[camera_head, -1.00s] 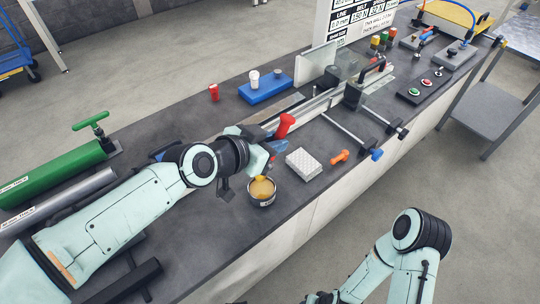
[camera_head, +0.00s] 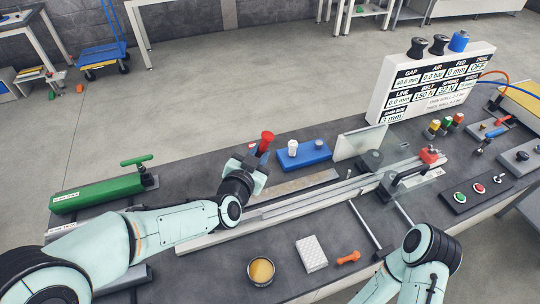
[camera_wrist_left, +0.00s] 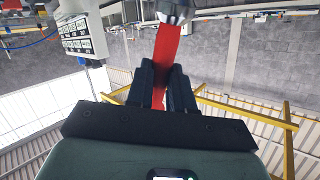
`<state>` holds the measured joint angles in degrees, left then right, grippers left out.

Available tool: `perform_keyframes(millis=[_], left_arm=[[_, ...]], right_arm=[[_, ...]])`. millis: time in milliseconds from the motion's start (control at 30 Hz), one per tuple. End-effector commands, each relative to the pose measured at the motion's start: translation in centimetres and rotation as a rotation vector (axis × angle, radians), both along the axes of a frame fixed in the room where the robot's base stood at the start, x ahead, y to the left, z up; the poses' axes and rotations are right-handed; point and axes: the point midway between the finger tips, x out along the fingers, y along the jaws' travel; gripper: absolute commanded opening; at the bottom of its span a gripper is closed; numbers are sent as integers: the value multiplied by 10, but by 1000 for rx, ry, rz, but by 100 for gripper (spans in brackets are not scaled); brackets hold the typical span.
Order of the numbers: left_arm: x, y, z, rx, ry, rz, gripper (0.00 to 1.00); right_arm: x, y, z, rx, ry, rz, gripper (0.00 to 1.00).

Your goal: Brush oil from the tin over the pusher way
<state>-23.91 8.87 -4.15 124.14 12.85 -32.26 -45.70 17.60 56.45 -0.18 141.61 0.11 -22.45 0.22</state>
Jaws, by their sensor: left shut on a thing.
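My left gripper (camera_head: 255,172) is shut on a red handle (camera_head: 266,141), taken to be the brush's, which sticks up from it. The left wrist view shows the red handle (camera_wrist_left: 165,60) between the two black fingers, with a grey part at its upper end. The bristles cannot be made out. The gripper is above the bench by the left part of the pusher way (camera_head: 310,201), a long pale rail. The round oil tin (camera_head: 261,271) stands open at the front of the bench, with yellow oil inside. My right gripper is outside the view.
A blue block (camera_head: 303,155) with a white bottle stands behind the rail. A white perforated block (camera_head: 311,253) and an orange piece (camera_head: 349,257) lie right of the tin. A green cylinder (camera_head: 97,193) is at left. A clamp with a red knob (camera_head: 429,156) stands at the rail's right.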

Motion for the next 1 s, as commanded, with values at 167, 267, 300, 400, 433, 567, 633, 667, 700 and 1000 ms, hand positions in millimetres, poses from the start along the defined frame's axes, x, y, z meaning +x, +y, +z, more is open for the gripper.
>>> perform_keyframes(millis=[167,267,300,400,433,567,633,667,700,1000], left_arm=[[4,8,8,10,-25,29,0],[3,9,4,11,-26,33,0],[3,9,1,11,-27,34,0],[3,9,-8,11,-25,34,0],[2,9,-11,11,-25,34,0],[3,9,-26,10,-24,33,0],[2,9,-34,10,-23,32,0],[2,9,-37,10,-23,32,0],[3,9,-40,10,-23,32,0],[4,9,-42,10,-28,33,0]], right_arm=[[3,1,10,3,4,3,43],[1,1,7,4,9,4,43],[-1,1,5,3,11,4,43],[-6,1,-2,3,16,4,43],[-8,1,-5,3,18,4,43],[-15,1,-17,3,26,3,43],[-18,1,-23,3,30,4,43],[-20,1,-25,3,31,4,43],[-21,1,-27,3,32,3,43],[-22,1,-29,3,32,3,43]])
